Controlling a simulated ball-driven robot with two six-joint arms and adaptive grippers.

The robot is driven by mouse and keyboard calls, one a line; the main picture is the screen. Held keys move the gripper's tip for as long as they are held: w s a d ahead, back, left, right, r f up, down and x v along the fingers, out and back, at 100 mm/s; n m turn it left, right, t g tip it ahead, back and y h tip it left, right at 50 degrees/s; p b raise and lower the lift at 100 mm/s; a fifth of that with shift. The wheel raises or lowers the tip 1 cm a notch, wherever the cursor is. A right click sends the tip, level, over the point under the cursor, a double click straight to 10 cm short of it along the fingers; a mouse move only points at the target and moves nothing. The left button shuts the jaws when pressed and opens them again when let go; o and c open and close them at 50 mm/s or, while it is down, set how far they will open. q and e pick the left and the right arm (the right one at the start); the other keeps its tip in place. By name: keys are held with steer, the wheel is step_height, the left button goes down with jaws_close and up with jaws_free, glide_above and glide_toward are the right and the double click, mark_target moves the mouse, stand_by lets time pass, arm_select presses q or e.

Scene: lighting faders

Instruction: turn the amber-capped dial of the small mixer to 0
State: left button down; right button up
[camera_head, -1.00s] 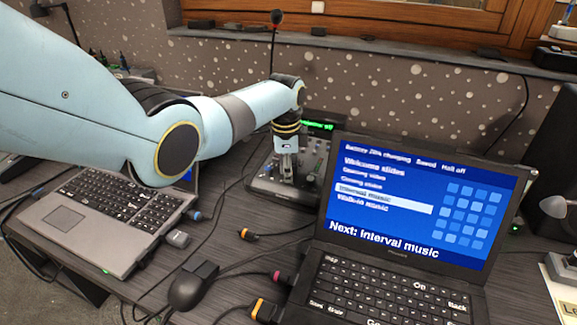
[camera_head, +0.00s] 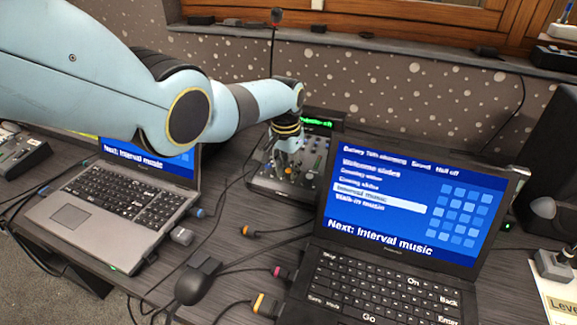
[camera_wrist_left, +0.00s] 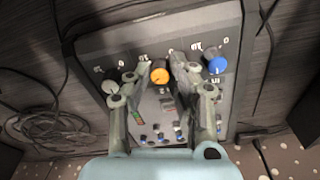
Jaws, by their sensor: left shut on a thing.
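The small mixer (camera_head: 262,180) stands on the dark table behind the right laptop. Its amber-capped dial (camera_wrist_left: 159,72) sits in the middle of a row in the left wrist view, between a white-capped dial (camera_wrist_left: 110,86) and a blue-capped dial (camera_wrist_left: 217,65). My left gripper (camera_wrist_left: 157,76) is shut on the amber-capped dial, one finger on either side. Digits are printed near the dials, but I cannot read the pointer exactly. My right gripper is not in view.
A grey laptop (camera_head: 115,205) stands left and a black laptop (camera_head: 390,290) right, close to the mixer. The speckled wall is behind the mixer.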

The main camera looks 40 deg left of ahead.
arm_select(q)
steer(key=n, duration=0.4)
steer(key=shift+n, duration=0.3)
steer(key=n+p, duration=0.1)
steer(key=n, duration=0.3)
steer(key=shift+n, duration=0.3)
steer(key=n, duration=0.4)
steer(key=shift+n, duration=0.3)
steer(key=n, duration=0.4)
steer(key=shift+n, duration=0.3)
steer(key=n, duration=0.9)
steer(key=shift+p, duration=0.3)
steer(key=n, duration=0.8)
steer(key=shift+n, duration=0.3)
